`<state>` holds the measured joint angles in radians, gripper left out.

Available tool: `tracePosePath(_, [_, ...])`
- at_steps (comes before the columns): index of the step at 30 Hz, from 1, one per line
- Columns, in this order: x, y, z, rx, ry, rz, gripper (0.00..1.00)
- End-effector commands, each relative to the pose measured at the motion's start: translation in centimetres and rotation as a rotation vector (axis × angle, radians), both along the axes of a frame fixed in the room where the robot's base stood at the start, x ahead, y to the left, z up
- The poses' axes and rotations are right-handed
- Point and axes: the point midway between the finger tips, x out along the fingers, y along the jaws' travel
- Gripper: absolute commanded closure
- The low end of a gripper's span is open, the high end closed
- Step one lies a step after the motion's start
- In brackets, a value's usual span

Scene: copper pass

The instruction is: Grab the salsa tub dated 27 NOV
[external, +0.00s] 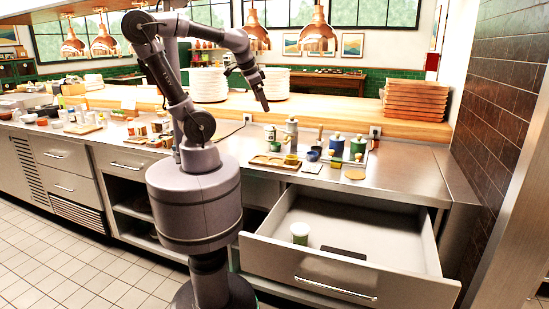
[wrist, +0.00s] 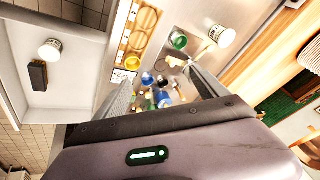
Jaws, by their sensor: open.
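A small white tub with a green band (external: 299,233) stands upright in the open drawer (external: 400,245). In the wrist view a white tub (wrist: 50,48) with dark print on its side stands in the drawer. Another white tub (wrist: 222,35) with print stands on the counter there. The print is too small to read in either view, so I cannot tell which tub bears 27 NOV. My gripper (external: 264,104) is raised above the counter, apart from both tubs. In the wrist view my gripper (wrist: 160,85) is open, with nothing held between its fingers.
A dark flat object (external: 343,254) lies beside the tub in the drawer. Several bottles, canisters and small bowls crowd the steel counter (external: 410,180) around a wooden tray (external: 270,163). Stacked plates (external: 276,82) and wooden crates (external: 415,100) stand on the shelf behind. The counter's right end is clear.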

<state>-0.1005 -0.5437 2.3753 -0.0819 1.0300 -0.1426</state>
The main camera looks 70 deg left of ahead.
Motion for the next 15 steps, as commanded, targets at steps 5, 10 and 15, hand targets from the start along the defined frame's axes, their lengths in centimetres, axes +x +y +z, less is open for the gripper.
tracePosePath(5, [9.9,10.4,2.6,-0.213,0.117,0.595,0.17])
tracePosePath(10, [14.2,22.0,-2.2,-0.377,0.185,1.089,0.17])
tracePosePath(15, [14.5,27.7,-6.3,-0.452,0.211,1.322,0.17])
